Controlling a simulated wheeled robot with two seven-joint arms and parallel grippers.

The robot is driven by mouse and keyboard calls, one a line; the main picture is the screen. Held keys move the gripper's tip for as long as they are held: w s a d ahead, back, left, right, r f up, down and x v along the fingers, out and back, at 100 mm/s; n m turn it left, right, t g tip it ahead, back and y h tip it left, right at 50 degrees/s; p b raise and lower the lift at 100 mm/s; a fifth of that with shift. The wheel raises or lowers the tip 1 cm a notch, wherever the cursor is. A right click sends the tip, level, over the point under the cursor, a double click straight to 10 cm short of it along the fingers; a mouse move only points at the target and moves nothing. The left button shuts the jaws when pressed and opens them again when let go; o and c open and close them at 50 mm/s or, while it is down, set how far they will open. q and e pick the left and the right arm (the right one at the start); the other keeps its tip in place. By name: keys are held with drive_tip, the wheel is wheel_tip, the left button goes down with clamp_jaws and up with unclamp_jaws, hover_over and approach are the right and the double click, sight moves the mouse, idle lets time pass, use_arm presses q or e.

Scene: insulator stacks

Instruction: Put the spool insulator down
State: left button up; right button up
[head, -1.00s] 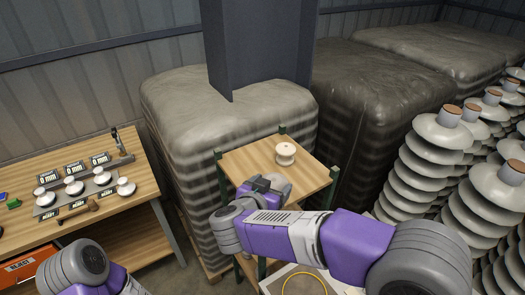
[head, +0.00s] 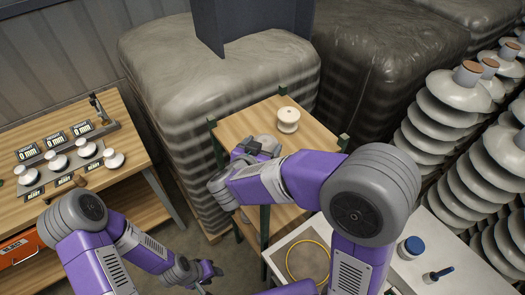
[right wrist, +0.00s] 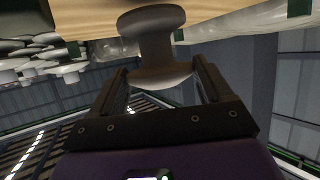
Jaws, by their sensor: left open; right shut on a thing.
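The spool insulator (head: 288,119) is a white spool with two flanges, upright at the small wooden stand (head: 235,128). In the right wrist view the spool (right wrist: 158,45) lies between the fingers of my right gripper (right wrist: 160,78), which is shut on it. In the head view the right gripper (head: 266,143) comes in low from the front left of the spool. I cannot tell whether the spool's base touches the stand top. My left gripper (head: 207,274) is open and empty, low at the front, away from the stand.
A workbench (head: 120,125) with white insulators on a scale row stands at the left. Wrapped pallets (head: 215,65) are close behind the stand. Tall insulator stacks (head: 445,120) fill the right. A white table (head: 440,250) with a blue-lidded jar (head: 411,247) is at front right.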

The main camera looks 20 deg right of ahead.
drive_tip(key=shift+w+f, duration=0.1)
drive_tip(key=shift+f, duration=0.85)
drive_tip(key=shift+f, duration=0.1)
drive_tip(key=o, duration=1.4)
drive_tip(key=shift+f, duration=0.1)
drive_tip(key=shift+r, duration=0.2)
drive_tip(key=v, duration=1.2)
drive_tip(key=shift+a+f, duration=0.1)
drive_tip(key=shift+f, duration=0.1)
